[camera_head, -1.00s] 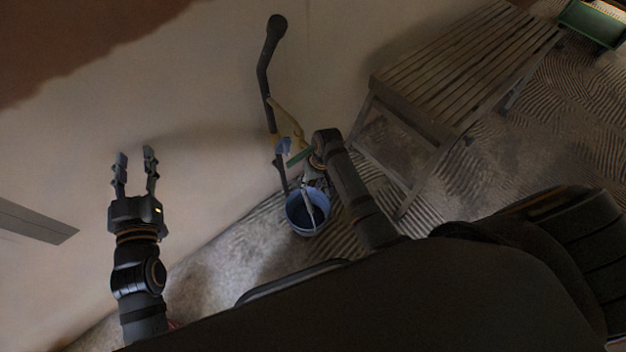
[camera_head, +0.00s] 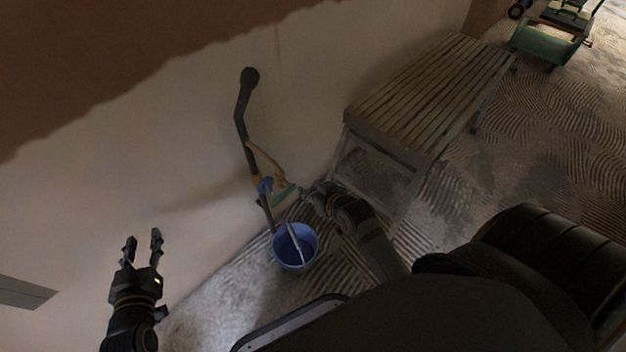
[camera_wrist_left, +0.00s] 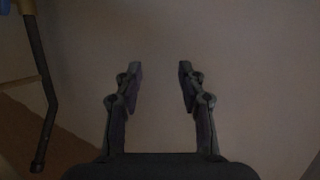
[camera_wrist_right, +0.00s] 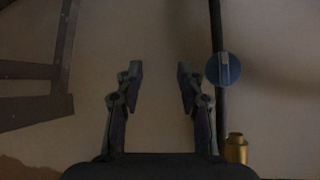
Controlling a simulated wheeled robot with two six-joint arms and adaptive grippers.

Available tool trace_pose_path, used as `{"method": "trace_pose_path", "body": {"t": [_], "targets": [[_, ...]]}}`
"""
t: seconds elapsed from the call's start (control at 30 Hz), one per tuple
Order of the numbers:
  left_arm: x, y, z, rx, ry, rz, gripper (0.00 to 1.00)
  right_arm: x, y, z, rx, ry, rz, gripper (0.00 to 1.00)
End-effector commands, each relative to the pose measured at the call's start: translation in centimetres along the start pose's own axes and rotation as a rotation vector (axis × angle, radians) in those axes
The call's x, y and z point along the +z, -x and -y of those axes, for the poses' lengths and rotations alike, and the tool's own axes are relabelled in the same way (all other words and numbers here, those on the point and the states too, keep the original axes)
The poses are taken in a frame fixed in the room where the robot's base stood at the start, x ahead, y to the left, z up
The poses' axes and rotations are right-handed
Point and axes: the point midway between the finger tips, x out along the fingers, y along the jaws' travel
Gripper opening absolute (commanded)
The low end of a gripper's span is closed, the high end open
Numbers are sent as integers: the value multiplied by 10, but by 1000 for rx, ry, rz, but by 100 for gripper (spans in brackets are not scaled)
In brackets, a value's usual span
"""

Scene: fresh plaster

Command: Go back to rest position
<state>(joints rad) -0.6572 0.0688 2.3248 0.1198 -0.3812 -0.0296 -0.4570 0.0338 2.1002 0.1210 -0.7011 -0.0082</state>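My left gripper (camera_head: 142,247) is at the lower left of the head view, in front of the pale wall. It is open and empty, and its two fingers stand apart in the left wrist view (camera_wrist_left: 160,85). My right gripper (camera_head: 303,190) is near the middle, close to a pipe with a blue valve handle. In the right wrist view (camera_wrist_right: 160,85) its fingers are apart with nothing between them. The blue handle (camera_wrist_right: 223,69) is just right of the right finger, on the dark pipe (camera_wrist_right: 217,25); I see no grip on it.
A blue bucket (camera_head: 287,262) stands on the floor below the pipe (camera_head: 242,125). A slatted wooden bench (camera_head: 430,95) stands to the right of my right arm. A green cart (camera_head: 548,42) is at the upper right. The ridged floor between them is mostly clear.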

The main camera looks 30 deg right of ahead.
Motion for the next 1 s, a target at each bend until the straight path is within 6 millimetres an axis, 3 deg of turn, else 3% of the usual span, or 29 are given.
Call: {"method": "trace_pose_path", "body": {"t": [0.03,0.1,0.2,0.3,0.8,0.87,1.0], "targets": [[0,0,0,0,0,0,40,-19,24,1,-1,21,-105,38],[0,0,0,0,0,0,40,-45,52,4,-5,42,-233,38],[0,0,0,0,0,-1,40,-65,73,7,-9,56,-326,38],[0,0,0,0,0,-1,40,-70,77,7,-9,59,-346,38],[3,-1,2,-6,0,39,40,-66,74,5,-2,58,-303,38],[13,-3,6,-15,-2,96,40,-58,69,1,8,58,-246,38],[62,5,19,-43,-12,302,40,-9,60,-16,43,63,-40,38]]}}
